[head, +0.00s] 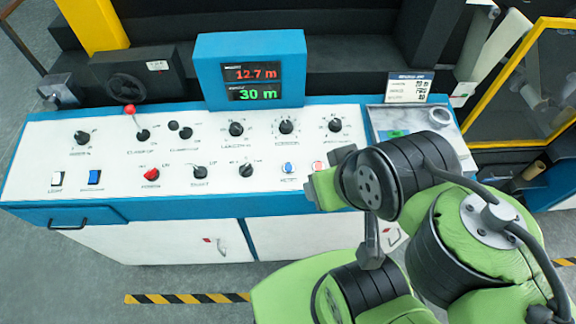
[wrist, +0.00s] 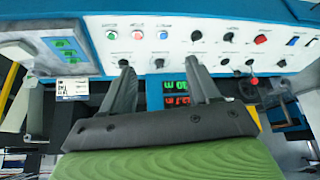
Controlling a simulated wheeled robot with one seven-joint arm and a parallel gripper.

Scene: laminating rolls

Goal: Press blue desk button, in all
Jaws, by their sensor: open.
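The blue desk button (head: 288,168) is a small round button in the lower right part of the white control desk. It also shows in the wrist view (wrist: 162,34), in a row with a red button (wrist: 137,34) and a green button (wrist: 111,35). My gripper (wrist: 157,66) is open and empty. Its two dark fingers stand apart below the button row in the wrist view, and no contact with the blue button shows. In the head view my arm's end is just right of and below the blue button; the green button is hidden there, and the fingers are not clear.
The desk (head: 50,140) carries several black knobs, a red-topped lever (head: 130,110), a red knob (head: 151,174) and a separate blue rocker switch (head: 94,177). A blue-framed display (head: 250,70) reads 12.7 m and 30 m at the back edge. A small sign (head: 409,87) stands at right.

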